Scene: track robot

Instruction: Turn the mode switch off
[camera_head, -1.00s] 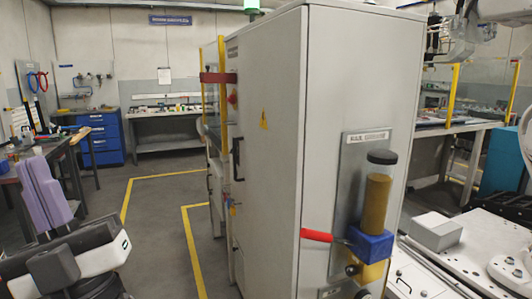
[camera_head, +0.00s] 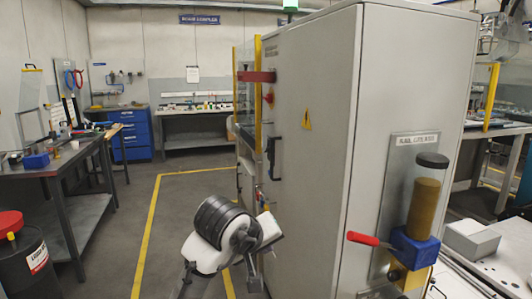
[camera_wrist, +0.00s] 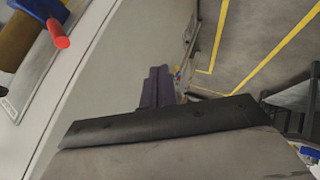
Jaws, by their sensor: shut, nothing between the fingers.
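No part that I can name as the mode switch shows clearly. The tall grey cabinet (camera_head: 325,150) stands at the centre right of the head view. Its front face bears a small red knob (camera_head: 268,98) and a black handle (camera_head: 271,158), seen at a steep angle. Small blue and red parts lower on that face are too small to tell and are partly behind my arm. My gripper (camera_wrist: 158,72) shows purple in the wrist view, with its fingers together and empty, apart from the cabinet's side.
A grease pump (camera_head: 424,205) with a red lever (camera_head: 363,238) juts from the cabinet's right side. A workbench (camera_head: 75,165) and a dark drum (camera_head: 28,272) stand at the left. The floor between bench and cabinet is clear, with yellow lines (camera_head: 148,235).

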